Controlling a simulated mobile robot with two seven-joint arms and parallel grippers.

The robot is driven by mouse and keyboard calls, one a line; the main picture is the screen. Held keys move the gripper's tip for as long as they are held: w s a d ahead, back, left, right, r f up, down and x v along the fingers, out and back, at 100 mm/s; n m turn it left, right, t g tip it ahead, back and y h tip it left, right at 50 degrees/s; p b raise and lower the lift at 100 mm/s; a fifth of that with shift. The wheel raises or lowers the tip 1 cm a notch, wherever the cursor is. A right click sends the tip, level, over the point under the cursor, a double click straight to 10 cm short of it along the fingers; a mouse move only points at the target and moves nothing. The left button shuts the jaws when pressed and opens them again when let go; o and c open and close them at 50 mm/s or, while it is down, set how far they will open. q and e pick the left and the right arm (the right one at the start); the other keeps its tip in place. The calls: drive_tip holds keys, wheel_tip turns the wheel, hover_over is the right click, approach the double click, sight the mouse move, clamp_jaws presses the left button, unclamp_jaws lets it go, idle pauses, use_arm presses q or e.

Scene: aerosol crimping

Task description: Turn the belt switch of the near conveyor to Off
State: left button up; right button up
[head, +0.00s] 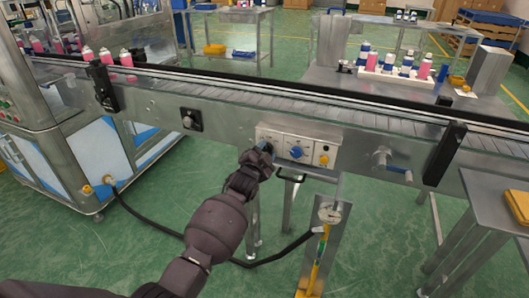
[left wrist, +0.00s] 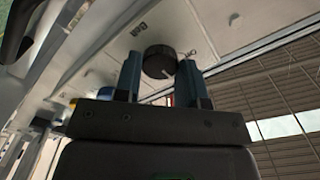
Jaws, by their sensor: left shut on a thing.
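The near conveyor (head: 330,105) runs across the head view, with a pale control panel (head: 272,135) on its front side. My left gripper (head: 262,151) is at the left end of this panel and covers the control there. In the left wrist view, a round black knob (left wrist: 158,60) on the pale panel sits between the two fingers of my left gripper (left wrist: 160,78), which are shut on it. I take this knob as the belt switch; its setting cannot be read. A blue knob (head: 296,152) sits right of the gripper. My right gripper is not in view.
A yellow button (head: 324,160) is at the panel's right end. Further right, a crank handle (head: 393,168) sticks out. Pink cans (head: 126,58) stand at the left.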

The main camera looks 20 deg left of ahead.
use_arm(q)
drive_tip(key=shift+r+n, duration=0.1)
drive_tip(key=shift+n, duration=1)
drive_tip(key=n+p, duration=0.1)
drive_tip(key=n, duration=0.5)
drive_tip(key=shift+p, duration=0.4)
drive_tip(key=shift+n, duration=0.5)
drive_tip(key=o, duration=0.9)
